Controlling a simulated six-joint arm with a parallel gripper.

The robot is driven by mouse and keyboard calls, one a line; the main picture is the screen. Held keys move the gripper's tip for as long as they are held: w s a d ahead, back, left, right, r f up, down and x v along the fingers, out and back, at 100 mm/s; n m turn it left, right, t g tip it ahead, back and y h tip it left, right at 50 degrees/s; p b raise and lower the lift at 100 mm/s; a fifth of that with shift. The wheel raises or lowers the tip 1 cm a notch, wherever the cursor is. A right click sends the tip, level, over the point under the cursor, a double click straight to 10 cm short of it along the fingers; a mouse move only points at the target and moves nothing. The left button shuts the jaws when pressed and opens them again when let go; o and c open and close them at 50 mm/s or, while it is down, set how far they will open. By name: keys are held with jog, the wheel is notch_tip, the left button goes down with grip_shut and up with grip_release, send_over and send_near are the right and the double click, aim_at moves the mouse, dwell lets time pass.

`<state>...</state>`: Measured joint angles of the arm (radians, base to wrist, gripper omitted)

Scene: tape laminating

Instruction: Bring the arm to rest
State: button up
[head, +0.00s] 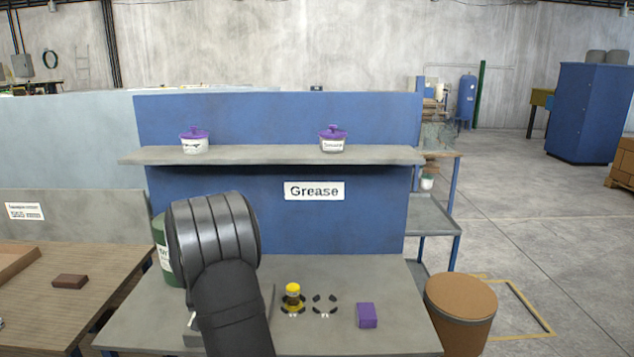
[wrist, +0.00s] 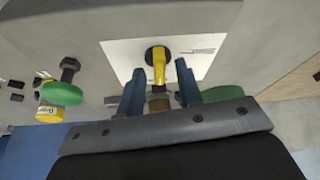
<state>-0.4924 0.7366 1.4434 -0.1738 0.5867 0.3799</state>
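My gripper (wrist: 160,66) shows in the wrist view with its two blue fingers apart. A yellow handle-like piece with a round black end (wrist: 158,62) stands between the fingers over a white labelled sheet (wrist: 115,52). There are gaps on both sides of it, and its lower end is partly hidden by my gripper. In the head view my dark arm stands over the left part of the grey bench (head: 390,335), and the gripper is hidden behind it.
On the bench are a yellow-topped jar (head: 293,294) in a dark holder, an empty holder (head: 324,303) and a purple box (head: 367,315). A green drum (head: 160,245) stands behind my arm. A shelf (head: 270,156) crosses above the bench. A brown barrel (head: 460,300) stands at right.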

jog(key=shift+w+d+n+g+y, duration=0.15)
jog(key=shift+n+y, duration=0.3)
jog(key=shift+n, duration=0.85)
jog(key=shift+s+n+g+y, duration=0.1)
jog(key=shift+n+g+y, duration=0.25)
jog(key=shift+n, duration=1.35)
jog(key=shift+r, duration=0.1)
jog(key=shift+r, duration=0.3)
jog(key=s+r+m+t+h, duration=0.1)
jog(key=s+r+m, duration=0.25)
jog(key=r, duration=0.45)
jog(key=s+r+m+h, duration=0.1)
jog(key=s+r+m, duration=0.25)
jog(key=r, duration=0.35)
jog(key=x, duration=1.1)
jog(key=d+x, duration=0.1)
jog(key=x, duration=0.5)
jog(key=shift+w, duration=0.25)
